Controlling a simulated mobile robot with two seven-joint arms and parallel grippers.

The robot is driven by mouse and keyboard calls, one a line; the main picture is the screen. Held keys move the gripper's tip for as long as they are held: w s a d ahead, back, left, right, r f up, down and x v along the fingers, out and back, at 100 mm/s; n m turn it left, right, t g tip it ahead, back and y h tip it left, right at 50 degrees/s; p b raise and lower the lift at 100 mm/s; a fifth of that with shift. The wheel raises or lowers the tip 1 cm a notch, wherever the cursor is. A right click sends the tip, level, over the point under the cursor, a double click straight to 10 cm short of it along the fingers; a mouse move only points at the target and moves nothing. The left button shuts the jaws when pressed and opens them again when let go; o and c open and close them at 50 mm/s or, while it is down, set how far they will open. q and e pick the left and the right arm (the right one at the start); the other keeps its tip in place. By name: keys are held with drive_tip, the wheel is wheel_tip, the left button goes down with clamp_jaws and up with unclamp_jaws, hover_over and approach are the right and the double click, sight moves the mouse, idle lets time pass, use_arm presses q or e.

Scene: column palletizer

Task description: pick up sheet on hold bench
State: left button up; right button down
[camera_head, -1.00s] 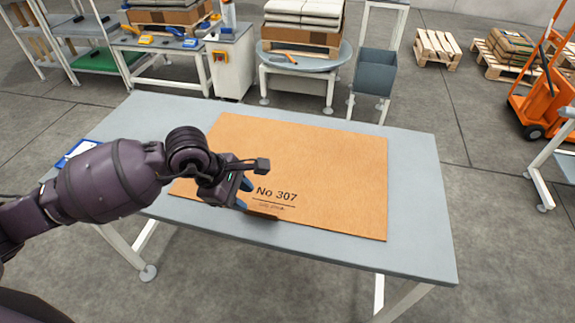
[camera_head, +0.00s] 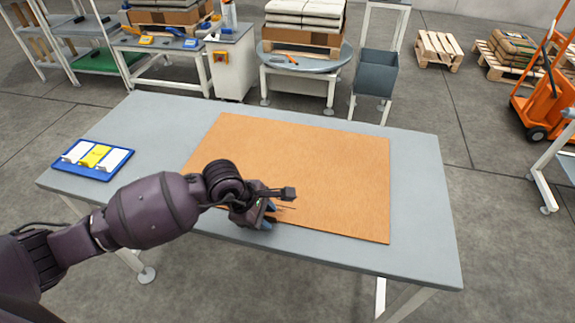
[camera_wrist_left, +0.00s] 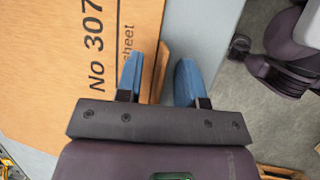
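The sheet (camera_head: 330,170) is a flat orange-brown board lying on the grey hold bench (camera_head: 420,250). In the left wrist view the sheet (camera_wrist_left: 50,60) shows black print reading "No 307" and "sheet". In the head view my arm hides this print. My left gripper (camera_head: 270,218) is at the sheet's near edge. In the left wrist view its two blue fingers (camera_wrist_left: 158,80) are apart, one over the sheet and one beyond its edge. A narrow brown piece at the edge shows between them, with a gap to the right finger. My right gripper is not in view.
A blue board (camera_head: 92,158) with white and yellow cards lies at the bench's left. Behind stand a round table (camera_head: 335,66) with stacked sacks, a grey bin (camera_head: 376,75) and a tool table (camera_head: 170,48). An orange lift truck (camera_head: 550,100) is at right.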

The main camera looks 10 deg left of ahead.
use_arm(q)
clamp_jaws()
drive_tip(key=shift+r, duration=0.1)
idle(0.3)
